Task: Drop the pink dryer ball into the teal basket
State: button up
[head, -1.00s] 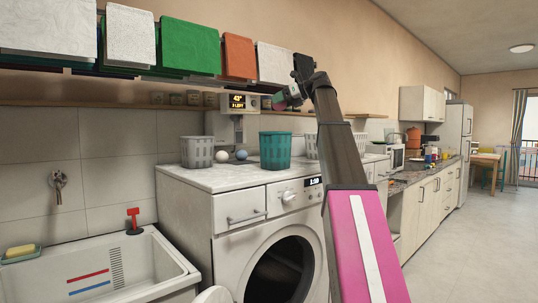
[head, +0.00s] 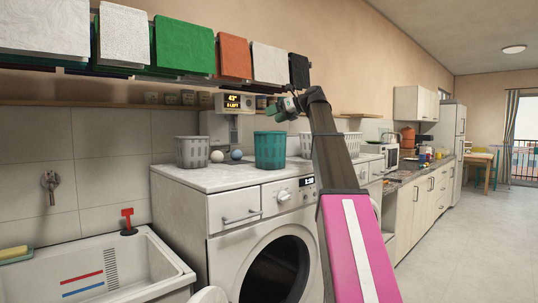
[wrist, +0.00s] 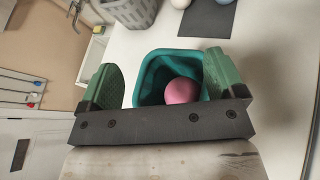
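The teal basket (head: 270,150) stands on top of the washing machine, and it also shows in the wrist view (wrist: 150,68). The pink dryer ball (wrist: 182,91) shows inside the basket's rim in the wrist view, apart from both fingers. In the head view it is hidden. My gripper (head: 276,110) is above the teal basket in the head view. In the wrist view my gripper (wrist: 163,62) has its green fingers spread wide, one to each side of the basket, with nothing held.
A grey basket (head: 193,153), a white ball (head: 217,156) and a blue ball (head: 236,155) stand left of the teal basket. A pale basket (head: 310,144) is to its right. A shelf with folded towels (head: 183,47) hangs above. The sink (head: 90,270) is at lower left.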

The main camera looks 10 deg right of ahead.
jog(key=v, duration=1)
jog(key=shift+d, duration=0.35)
jog(key=shift+s+r, duration=0.1)
jog(key=shift+s, duration=0.1)
